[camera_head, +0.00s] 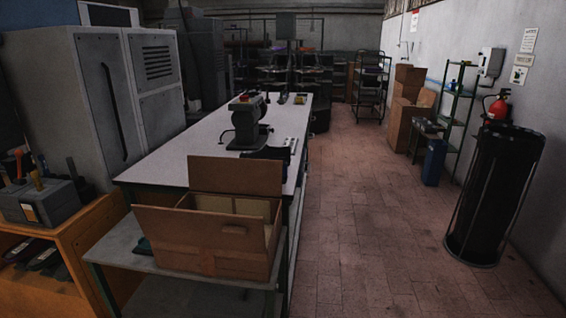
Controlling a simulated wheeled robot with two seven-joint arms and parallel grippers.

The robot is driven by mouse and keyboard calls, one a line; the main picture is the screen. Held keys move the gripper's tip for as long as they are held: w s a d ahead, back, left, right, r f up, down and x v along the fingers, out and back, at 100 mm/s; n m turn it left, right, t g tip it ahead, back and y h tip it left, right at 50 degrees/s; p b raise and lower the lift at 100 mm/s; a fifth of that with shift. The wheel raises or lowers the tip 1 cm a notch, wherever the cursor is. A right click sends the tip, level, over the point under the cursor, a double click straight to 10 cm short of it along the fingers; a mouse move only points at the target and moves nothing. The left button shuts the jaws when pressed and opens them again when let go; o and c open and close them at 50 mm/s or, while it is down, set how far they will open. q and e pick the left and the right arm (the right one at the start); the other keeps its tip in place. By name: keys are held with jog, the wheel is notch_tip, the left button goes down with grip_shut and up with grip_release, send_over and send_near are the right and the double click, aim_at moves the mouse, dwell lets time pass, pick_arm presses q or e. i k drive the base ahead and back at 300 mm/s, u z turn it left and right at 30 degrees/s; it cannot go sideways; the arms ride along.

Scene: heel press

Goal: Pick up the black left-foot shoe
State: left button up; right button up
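I cannot make out the black left-foot shoe with certainty. Dark shoe-like items (45,258) lie on the orange shelf at the lower left, too dim to tell apart. A low black shape (264,153) sits on the long white-topped table (190,152), between the press and the open box; I cannot tell what it is. The dark heel press (248,122) stands on that table. Neither of my grippers is in view.
An open cardboard box (205,240) stands on a grey table at the near end. A grey toolbox (42,202) sits on the orange shelf unit (85,232). A black cylinder (493,195) stands at right. The tiled floor (365,220) between is clear.

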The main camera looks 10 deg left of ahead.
aim_at(265, 153)
jog(key=z, duration=2.3)
jog(key=i, duration=1.4)
jog(key=u, duration=3.45)
